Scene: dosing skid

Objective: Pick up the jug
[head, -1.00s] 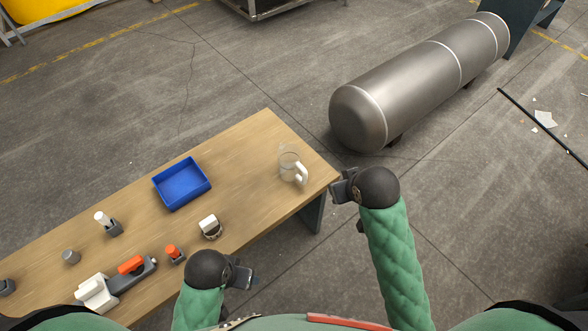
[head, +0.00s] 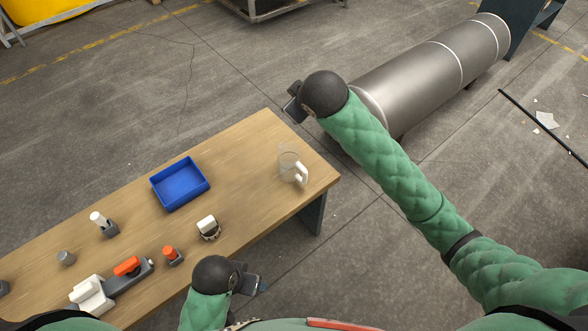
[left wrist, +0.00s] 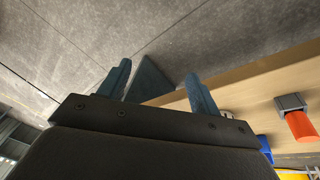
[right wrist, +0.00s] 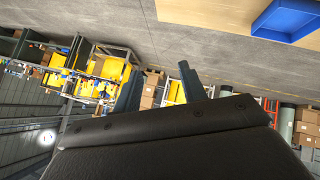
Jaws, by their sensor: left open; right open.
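The jug (head: 290,166) is clear with a white handle (head: 301,174) on its right side. It stands upright near the right end of the wooden table in the head view. My right gripper (head: 293,103) is open and empty, beyond the table's far right corner and apart from the jug. In the right wrist view its two fingers (right wrist: 160,88) have nothing between them. My left gripper (head: 256,285) is open and empty at the table's near edge. Its spread fingers also show in the left wrist view (left wrist: 160,88). The jug shows in neither wrist view.
A blue tray (head: 192,200) lies on the table (head: 245,160), left of the jug. Several small white, grey and orange fittings, including an orange-handled valve (head: 128,266), stand at the table's left. A large metal tank (head: 425,75) lies on the floor behind my right arm.

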